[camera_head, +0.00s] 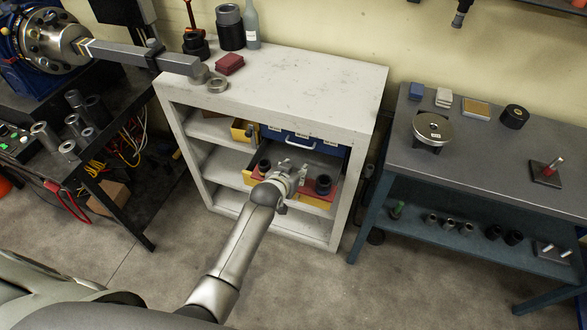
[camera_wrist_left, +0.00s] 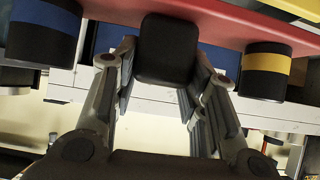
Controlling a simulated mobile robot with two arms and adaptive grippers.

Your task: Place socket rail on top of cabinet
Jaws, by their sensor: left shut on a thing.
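The socket rail is a red bar (camera_head: 307,191) carrying black sockets, one at each end in the head view. In the left wrist view the red rail (camera_wrist_left: 225,22) crosses the top, with a blue-banded socket, a plain black middle one and a yellow-banded one. My left gripper (camera_head: 288,176) is at the front of the cabinet's shelf opening. In the left wrist view its fingers (camera_wrist_left: 163,62) are closed on the middle black socket of the rail. The white cabinet (camera_head: 300,85) stands behind it, its top above the rail. My arm and gripper hide the rail's middle in the head view.
The cabinet top holds a red block (camera_head: 229,64), a metal ring (camera_head: 217,85), dark cylinders and a grey bottle (camera_head: 252,25) at the left; its middle and right are clear. A blue drawer (camera_head: 300,140) and yellow bins are inside. A grey workbench (camera_head: 480,150) stands right.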

